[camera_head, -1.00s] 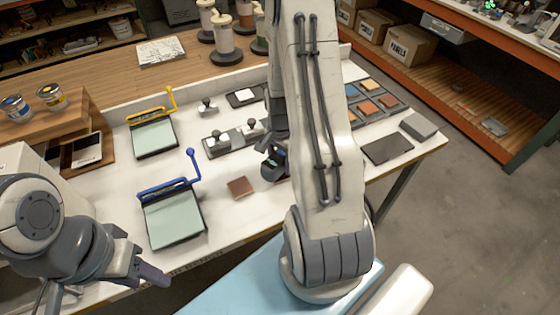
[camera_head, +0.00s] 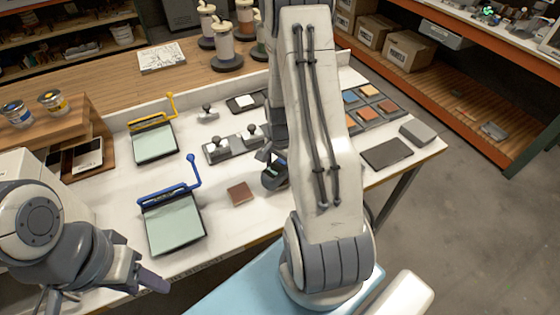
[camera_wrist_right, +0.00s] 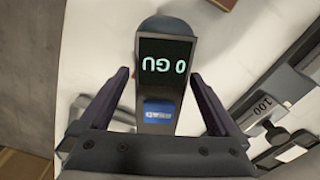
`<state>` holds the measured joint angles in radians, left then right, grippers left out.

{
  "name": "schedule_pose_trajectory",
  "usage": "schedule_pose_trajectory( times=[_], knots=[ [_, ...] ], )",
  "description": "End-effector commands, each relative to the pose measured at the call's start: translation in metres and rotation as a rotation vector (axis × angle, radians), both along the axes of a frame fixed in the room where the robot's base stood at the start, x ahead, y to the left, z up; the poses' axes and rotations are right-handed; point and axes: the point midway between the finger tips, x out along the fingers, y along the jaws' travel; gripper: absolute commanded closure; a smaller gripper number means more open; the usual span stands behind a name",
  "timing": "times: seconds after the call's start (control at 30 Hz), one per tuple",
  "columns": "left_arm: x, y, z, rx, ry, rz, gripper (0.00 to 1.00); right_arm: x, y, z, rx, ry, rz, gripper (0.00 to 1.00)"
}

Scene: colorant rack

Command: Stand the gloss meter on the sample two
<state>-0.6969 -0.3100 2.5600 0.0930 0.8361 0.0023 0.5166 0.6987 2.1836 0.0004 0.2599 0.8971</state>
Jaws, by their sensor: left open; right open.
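The gloss meter, a dark handheld block with a lit "0 GU" screen (camera_wrist_right: 165,68) and a blue label, lies between the fingers of my right gripper (camera_wrist_right: 160,76) in the right wrist view. Those fingers are open, with a gap visible on each side of it. In the head view my right gripper (camera_head: 272,166) is low over the white table, partly hidden by my arm. A reddish-brown tile (camera_head: 240,194) lies flat just left of it; its edge shows in the wrist view (camera_wrist_right: 222,3). I cannot tell which piece is sample two. My left gripper (camera_head: 152,281) is open near the table's front edge.
Blue-handled (camera_head: 173,222) and yellow-handled (camera_head: 153,143) boards lie at left. Knobbed metal weights (camera_head: 235,143) sit behind my right gripper. A tray of coloured tiles (camera_head: 372,105), a dark mat (camera_head: 386,153) and a grey block (camera_head: 418,132) are at right.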

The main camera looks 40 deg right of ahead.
Motion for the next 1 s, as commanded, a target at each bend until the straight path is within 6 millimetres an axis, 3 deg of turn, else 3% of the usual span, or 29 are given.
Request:
schedule_pose_trajectory(
  times=[0.17,0.6,0.9,1.0],
  knots=[
    [0.000,0.000,-0.007,0.000,0.000,0.000,0.50,0.001,-0.001,0.023,-0.003,-0.006,0.000,0.03],
    [0.000,0.000,-0.020,0.000,0.000,-0.001,0.50,0.001,-0.001,0.107,-0.003,-0.006,0.000,0.03],
    [0.000,0.000,-0.021,0.000,0.000,-0.001,0.50,0.000,0.000,0.120,-0.001,-0.001,0.001,0.03],
    [0.000,0.000,-0.021,0.000,0.000,-0.001,0.50,0.003,0.010,0.124,0.000,-0.003,0.043,0.03]
  ],
)
